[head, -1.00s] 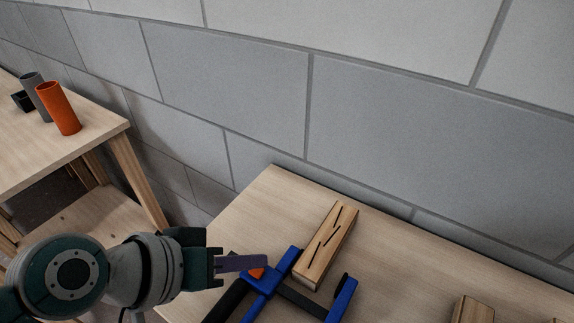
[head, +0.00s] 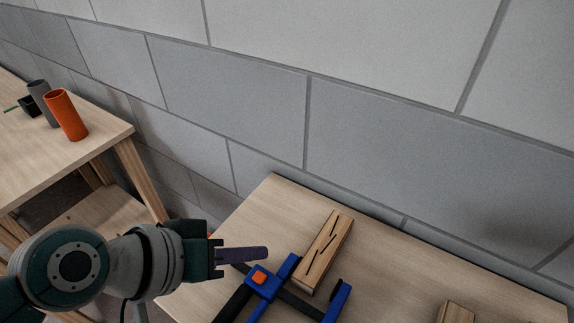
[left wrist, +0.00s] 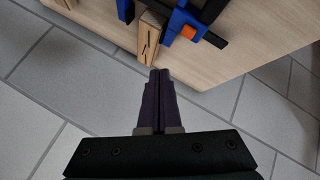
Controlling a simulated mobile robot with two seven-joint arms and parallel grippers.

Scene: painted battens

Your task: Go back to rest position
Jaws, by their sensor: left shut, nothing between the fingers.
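My left gripper (head: 243,255) is shut and empty. In the head view it points right, in front of the left part of the near workbench, beside the blue clamp. In the left wrist view its purple fingers (left wrist: 158,75) lie together, with their tips close to a wooden block in the picture. I cannot tell whether they touch it. My right gripper is not in view.
A blue and black clamp (head: 264,284) with an orange button and a slotted wooden block (head: 324,252) lie on the workbench (head: 400,265). Another block (head: 455,312) sits at right. An orange cup (head: 67,116) and grey cup (head: 40,90) stand on the left table (head: 70,155).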

